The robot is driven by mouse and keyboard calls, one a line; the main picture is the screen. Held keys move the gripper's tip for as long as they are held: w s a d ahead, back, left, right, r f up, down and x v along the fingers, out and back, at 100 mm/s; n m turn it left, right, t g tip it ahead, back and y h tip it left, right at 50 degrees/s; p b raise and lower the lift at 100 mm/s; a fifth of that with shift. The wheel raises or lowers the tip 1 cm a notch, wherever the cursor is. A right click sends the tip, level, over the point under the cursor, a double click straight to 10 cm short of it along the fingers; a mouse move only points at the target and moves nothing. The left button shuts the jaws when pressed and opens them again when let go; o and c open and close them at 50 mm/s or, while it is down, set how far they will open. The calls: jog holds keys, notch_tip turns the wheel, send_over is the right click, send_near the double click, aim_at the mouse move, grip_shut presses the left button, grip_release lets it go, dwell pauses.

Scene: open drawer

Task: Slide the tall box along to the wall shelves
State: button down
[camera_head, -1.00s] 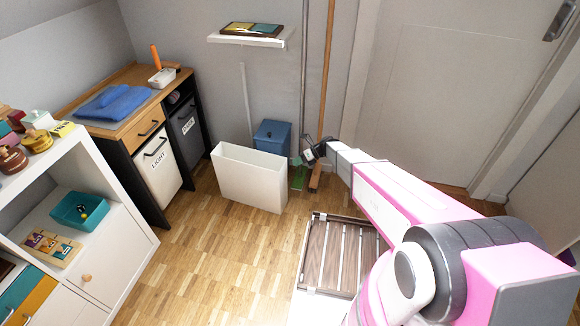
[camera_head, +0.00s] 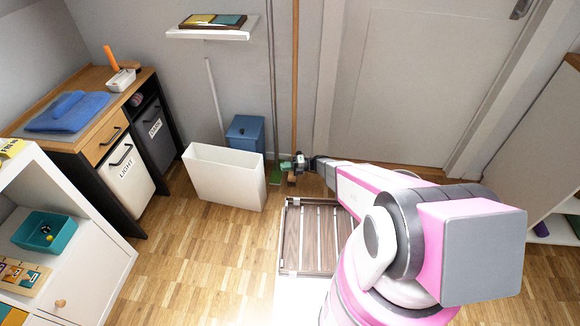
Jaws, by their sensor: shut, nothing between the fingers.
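A tall white open-topped box (camera_head: 225,182) stands upright on the wood floor in front of the back wall. My gripper (camera_head: 285,165) is to the right of the box, apart from it in the picture, at the end of my pink and white arm. Its fingers are small and dark against the floor; it is shut and holds nothing. A white wall shelf (camera_head: 205,35) with a tray on it hangs above and behind the box. A white shelf unit (camera_head: 85,215) stands at the left, and another unit (camera_head: 558,135) shows partly at the right edge.
A blue bin (camera_head: 245,133) stands behind the box. Upright poles (camera_head: 295,80) lean near my gripper. A slatted wooden rack (camera_head: 310,233) lies on the floor below my arm. A cabinet with laundry bins (camera_head: 125,175) is left of the box. Floor in front of the box is clear.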

jog(key=a, duration=0.5)
jog(key=w+a, duration=0.1)
jog(key=a, duration=0.1)
jog(key=shift+a+f, duration=0.1)
jog(key=shift+a, duration=0.05)
jog(key=shift+w+a, duration=0.2)
jog(key=shift+a, duration=0.2)
jog(key=w+a, duration=0.2)
jog(key=a, duration=0.1)
jog(key=shift+w+a, duration=0.25)
